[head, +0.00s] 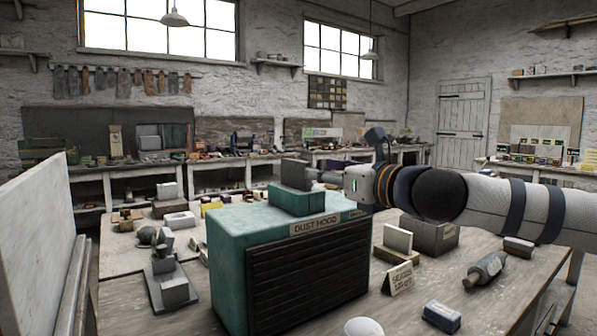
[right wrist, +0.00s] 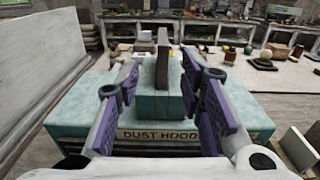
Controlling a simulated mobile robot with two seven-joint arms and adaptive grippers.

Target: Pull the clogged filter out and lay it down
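The teal dust hood (head: 308,265) stands on the workbench, with a dark louvred front and a name plate reading "DUST HOOD". A raised teal block (head: 298,200) sits on its top. A dark grey upright slab, apparently the clogged filter (head: 296,174), sticks up out of this block. In the right wrist view the filter (right wrist: 162,60) stands between the spread purple-padded fingers of my right gripper (right wrist: 161,75), with a gap on each side. In the head view my right gripper (head: 323,176) reaches in from the right at the filter's height. My left gripper is not in view.
A pale slab (head: 397,239) stands beside a grey-brown box (head: 430,234) right of the hood. A small sign (head: 398,279), a cylindrical tool (head: 485,269) and a blue block (head: 442,316) lie nearby. Grey blocks (head: 170,285) stand left. A large pale panel (head: 35,240) rises at far left.

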